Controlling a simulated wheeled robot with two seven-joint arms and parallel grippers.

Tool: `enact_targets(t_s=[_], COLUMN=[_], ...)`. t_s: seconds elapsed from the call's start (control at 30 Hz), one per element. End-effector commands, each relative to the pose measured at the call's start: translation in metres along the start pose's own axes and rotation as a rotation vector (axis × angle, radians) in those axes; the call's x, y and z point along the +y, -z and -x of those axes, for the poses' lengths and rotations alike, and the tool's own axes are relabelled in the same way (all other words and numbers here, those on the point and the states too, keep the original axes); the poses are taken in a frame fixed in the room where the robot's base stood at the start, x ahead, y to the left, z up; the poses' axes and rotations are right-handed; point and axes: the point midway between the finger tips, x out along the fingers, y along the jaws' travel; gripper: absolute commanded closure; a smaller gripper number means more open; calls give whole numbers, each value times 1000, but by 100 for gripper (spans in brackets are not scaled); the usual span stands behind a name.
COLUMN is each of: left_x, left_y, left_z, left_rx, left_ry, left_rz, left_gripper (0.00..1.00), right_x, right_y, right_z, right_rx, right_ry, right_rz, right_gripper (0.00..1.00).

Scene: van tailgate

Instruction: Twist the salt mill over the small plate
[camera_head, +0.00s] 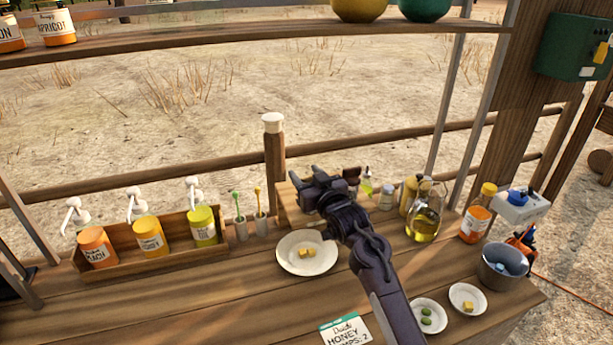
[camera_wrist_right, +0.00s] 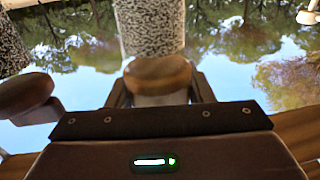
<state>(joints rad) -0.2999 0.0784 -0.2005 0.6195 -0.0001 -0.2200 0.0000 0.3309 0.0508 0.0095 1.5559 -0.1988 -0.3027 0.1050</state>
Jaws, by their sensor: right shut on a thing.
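My right gripper (camera_head: 318,190) is above the back of the counter, behind and slightly right of a white plate (camera_head: 307,265) with yellow cubes. In the right wrist view it is shut on a mill with a round wooden cap (camera_wrist_right: 158,75) and a speckled body (camera_wrist_right: 150,25). The frames do not show whether this is the salt mill. The gripper hides most of this mill in the head view. A similar speckled mill (camera_wrist_right: 18,45) stands beside it. Two smaller plates, one with green pieces (camera_head: 427,327) and one with a yellow piece (camera_head: 468,309), sit at the front right. My left gripper is out of view.
A wooden rack (camera_head: 150,260) with pump bottles is on the left, with two small cups (camera_head: 241,232) beside it. An oil jug (camera_head: 423,220), an orange jar (camera_head: 477,222) and a metal bucket (camera_head: 504,275) are on the right. A sign (camera_head: 345,330) lies at the front.

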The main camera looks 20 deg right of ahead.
Motion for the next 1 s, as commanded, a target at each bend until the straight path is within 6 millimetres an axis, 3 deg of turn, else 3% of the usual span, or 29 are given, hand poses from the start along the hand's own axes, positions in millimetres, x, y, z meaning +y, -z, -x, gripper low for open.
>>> enact_targets(t_s=[0.4, 0.8, 0.83, 1.0], left_x=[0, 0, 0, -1], left_y=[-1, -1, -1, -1], left_z=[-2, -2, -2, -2], left_rx=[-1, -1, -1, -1], left_ry=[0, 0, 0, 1], left_rz=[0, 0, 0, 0], left_gripper=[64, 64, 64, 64], right_x=[4, 5, 5, 6], right_y=[2, 2, 2, 2], right_z=[1, 1, 1, 1], right_rx=[4, 2, 2, 2], right_ry=[-276, -305, -305, -305], right_rz=[-3, -1, -1, -1], right_gripper=[76, 76, 51, 31])
